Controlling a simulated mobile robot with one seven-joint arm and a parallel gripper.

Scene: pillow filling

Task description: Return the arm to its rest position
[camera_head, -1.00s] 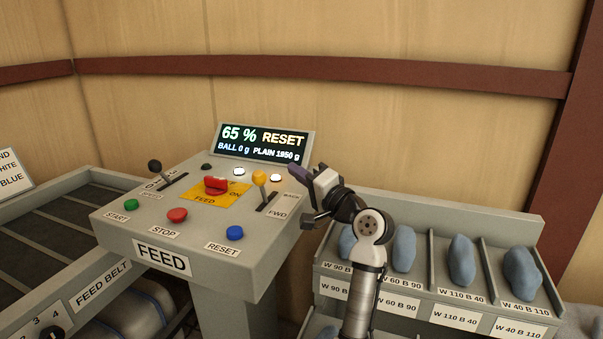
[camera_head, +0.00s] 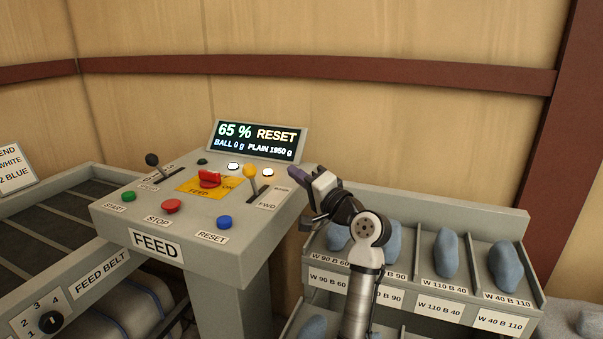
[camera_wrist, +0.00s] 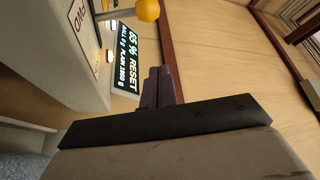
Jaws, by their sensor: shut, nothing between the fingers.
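My gripper (camera_head: 298,173) is raised just right of the FEED console (camera_head: 228,262) in the head view, apart from it as far as I can tell. It is shut and empty. In the wrist view its dark fingers (camera_wrist: 157,86) stand together with nothing between them. The arm's grey links rise from the bottom of the head view, in front of the bin rack. The yellow-knobbed lever (camera_head: 250,172) is left of the fingers. It also shows in the wrist view (camera_wrist: 147,10).
The console carries a lit display (camera_head: 256,141) reading 65 % RESET, a red FEED switch (camera_head: 209,179) and several buttons. The feed belt (camera_head: 45,228) lies left. A rack (camera_head: 480,216) of labelled bins with blue-grey lumps stands right. Open space lies above the gripper.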

